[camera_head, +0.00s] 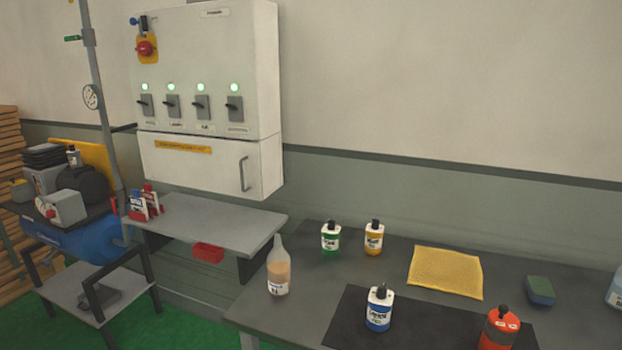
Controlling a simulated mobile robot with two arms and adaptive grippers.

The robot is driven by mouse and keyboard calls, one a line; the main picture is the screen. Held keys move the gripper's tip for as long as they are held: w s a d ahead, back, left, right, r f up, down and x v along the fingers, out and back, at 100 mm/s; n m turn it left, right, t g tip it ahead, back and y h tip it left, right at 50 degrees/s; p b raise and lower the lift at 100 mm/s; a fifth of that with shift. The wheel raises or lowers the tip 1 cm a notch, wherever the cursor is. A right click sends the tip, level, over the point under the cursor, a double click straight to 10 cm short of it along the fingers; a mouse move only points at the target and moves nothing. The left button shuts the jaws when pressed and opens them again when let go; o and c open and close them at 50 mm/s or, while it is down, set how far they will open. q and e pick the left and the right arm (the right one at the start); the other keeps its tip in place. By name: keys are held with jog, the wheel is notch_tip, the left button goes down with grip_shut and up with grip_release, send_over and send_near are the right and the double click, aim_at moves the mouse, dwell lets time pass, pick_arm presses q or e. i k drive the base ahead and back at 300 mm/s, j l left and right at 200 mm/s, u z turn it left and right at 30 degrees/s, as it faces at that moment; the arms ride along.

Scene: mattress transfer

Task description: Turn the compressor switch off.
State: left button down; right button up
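A pale control cabinet (225,60) hangs on the wall at the upper left. It carries a row of several dark rotary switches: far left (146,105), second (172,106), third (201,107) and far right (234,108). A green light (234,87) glows above each one. The small labels under the switches are too blurred to read, so I cannot tell which is the compressor's. A blue tank (75,240), which looks like a compressor, stands at the lower left. Neither of my grippers is in view.
A red emergency button (146,48) sits above the switches. A grey shelf (220,222) juts out below the cabinet. A dark table (330,270) at the right holds several bottles, a yellow cloth (445,271) and a sponge (540,290). A small cart (70,290) stands at lower left.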

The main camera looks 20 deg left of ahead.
aim_at(49, 214)
jog(key=u, duration=2.05)
jog(key=i+j+z, duration=0.15)
jog(key=i, duration=0.4)
jog(key=i+j+z, duration=0.1)
jog(key=i+j, duration=0.2)
jog(key=i, duration=0.2)
jog(key=i+j+z, duration=0.15)
jog(key=i+j, duration=0.2)
jog(key=i, duration=0.15)
jog(key=i+j+z, duration=0.1)
jog(key=i+j, duration=0.25)
jog(key=i, duration=0.15)
